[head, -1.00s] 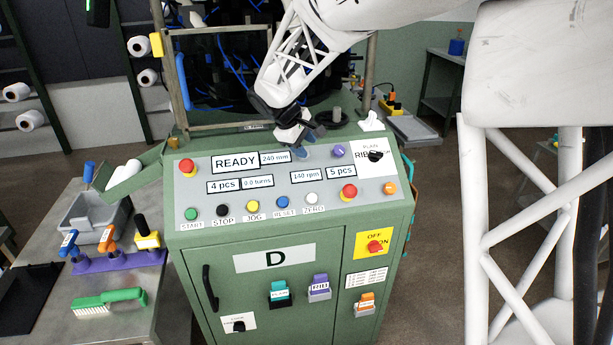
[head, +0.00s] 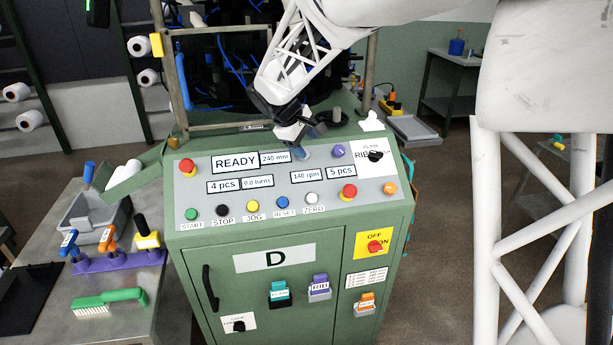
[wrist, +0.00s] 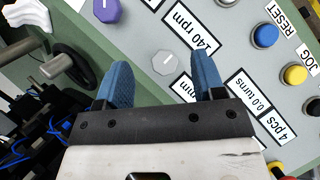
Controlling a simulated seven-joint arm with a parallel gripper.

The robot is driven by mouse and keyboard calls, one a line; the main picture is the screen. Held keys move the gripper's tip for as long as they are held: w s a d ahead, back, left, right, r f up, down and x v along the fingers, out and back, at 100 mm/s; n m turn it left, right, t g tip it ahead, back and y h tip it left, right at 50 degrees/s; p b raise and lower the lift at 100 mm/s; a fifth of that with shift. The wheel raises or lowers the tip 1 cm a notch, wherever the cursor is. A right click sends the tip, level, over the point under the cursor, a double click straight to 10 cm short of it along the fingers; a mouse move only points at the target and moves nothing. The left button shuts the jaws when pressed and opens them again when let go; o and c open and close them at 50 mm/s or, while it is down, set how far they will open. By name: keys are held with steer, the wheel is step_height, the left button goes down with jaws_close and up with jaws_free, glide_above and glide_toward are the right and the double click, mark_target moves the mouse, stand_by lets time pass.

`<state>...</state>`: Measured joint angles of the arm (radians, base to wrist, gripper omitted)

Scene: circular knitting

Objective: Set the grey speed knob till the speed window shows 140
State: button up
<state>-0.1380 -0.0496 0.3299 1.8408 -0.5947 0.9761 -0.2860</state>
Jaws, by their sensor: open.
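The speed window (head: 306,175) reads 140 rpm on the sloped panel; it also shows, tilted and partly cropped, in the wrist view (wrist: 188,30). The grey speed knob (wrist: 164,62) is a small round knob beside that window. My gripper (wrist: 160,78) is open, its two blue fingertips spread to either side of the knob, with visible gaps between. I cannot tell the fingertips' height above the panel. In the head view my gripper (head: 302,148) is over the upper middle of the panel and largely covers the knob.
A purple knob (head: 338,151) and the black RIB selector (head: 375,156) lie right of my gripper. A frame post (head: 369,80) stands behind.

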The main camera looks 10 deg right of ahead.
steer(key=shift+v, duration=2.95)
steer(key=s+d+f+m+y, duration=0.2)
steer(key=s+m, duration=0.2)
steer(key=s, duration=1.6)
steer(key=s+d+f+m+y, duration=0.2)
steer(key=s+m+y, duration=0.1)
steer(key=s, duration=1.7)
steer(key=shift+d+f+m, duration=0.25)
steer(key=shift+d+m, duration=0.05)
steer(key=shift+m, duration=0.6)
steer(key=shift+c, duration=0.3)
